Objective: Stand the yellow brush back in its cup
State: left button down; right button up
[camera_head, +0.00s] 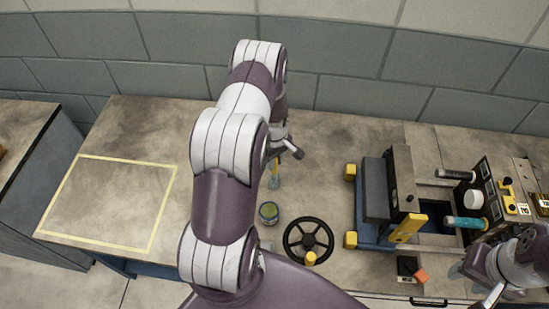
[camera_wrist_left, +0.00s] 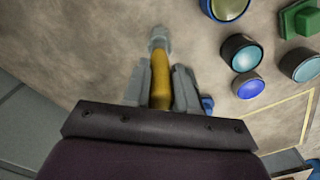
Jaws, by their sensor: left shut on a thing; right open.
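The yellow brush (camera_wrist_left: 161,80) is between the two grey fingers of my left gripper (camera_wrist_left: 162,88), which is shut on its yellow handle; its grey end points away from the gripper. In the head view the brush (camera_head: 275,171) shows just right of my left arm, grey end lowest, with my left gripper (camera_head: 283,152) partly hidden by the arm. A round container with a greenish inside (camera_head: 268,212) stands nearer on the bench; I cannot tell whether it is the brush's cup. My right gripper (camera_head: 491,294) is open and empty at the lower right.
A black handwheel (camera_head: 308,241) stands right of the container. A blue and grey machine with yellow parts (camera_head: 374,205) fills the bench's right side. A yellow taped outline (camera_head: 152,238) on the left is empty. Several round containers and a green block (camera_wrist_left: 301,20) show in the wrist view.

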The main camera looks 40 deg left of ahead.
pick_arm(q)
jog(key=shift+f, duration=0.45)
jog(key=c, duration=0.8)
grip_release()
jog(key=shift+r, duration=0.1)
notch_tip(320, 180, up, 12)
jog(key=shift+f+b, duration=0.25)
jog(key=shift+b, duration=0.95)
jog(key=shift+r, duration=0.55)
